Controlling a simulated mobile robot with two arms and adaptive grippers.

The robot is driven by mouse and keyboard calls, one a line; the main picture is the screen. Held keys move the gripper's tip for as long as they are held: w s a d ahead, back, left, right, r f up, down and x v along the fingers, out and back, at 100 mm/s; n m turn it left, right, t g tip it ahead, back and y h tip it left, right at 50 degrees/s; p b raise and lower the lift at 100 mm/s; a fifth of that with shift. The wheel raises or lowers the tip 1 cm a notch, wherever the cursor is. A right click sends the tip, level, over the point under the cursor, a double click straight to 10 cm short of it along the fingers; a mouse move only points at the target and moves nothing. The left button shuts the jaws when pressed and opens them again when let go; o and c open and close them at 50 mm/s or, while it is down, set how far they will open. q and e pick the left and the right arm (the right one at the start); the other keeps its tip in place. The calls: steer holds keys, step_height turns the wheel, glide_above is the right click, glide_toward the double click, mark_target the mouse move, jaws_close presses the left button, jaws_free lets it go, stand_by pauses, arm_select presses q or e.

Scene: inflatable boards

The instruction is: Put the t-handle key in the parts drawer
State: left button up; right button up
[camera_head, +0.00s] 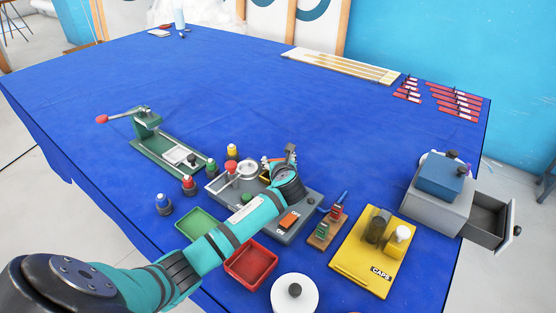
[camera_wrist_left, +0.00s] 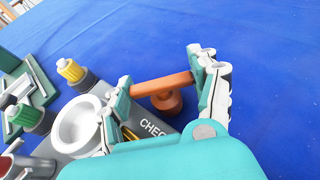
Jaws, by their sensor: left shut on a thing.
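The t-handle key (camera_wrist_left: 160,86) shows in the left wrist view as an orange crossbar with a short round orange part below it. My left gripper (camera_wrist_left: 163,86) is shut on the crossbar, one finger at each end. In the head view this gripper (camera_head: 280,163) is over the back of the grey checking station (camera_head: 312,200); my arm hides most of the key there. The parts drawer (camera_head: 507,228) is pulled out of the grey cabinet (camera_head: 437,207) at the right table edge. My right gripper is not in view.
A blue box (camera_head: 440,179) sits on the cabinet. A yellow caps board (camera_head: 365,268), a small wooden rack (camera_head: 325,232), a red tray (camera_head: 268,259) and a green tray (camera_head: 192,221) stand near the front. A green press (camera_head: 152,140) is at left. The table's middle is clear.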

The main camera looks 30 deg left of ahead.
arm_select(q)
steer(key=o, duration=1.1)
steer(key=shift+c, duration=0.2)
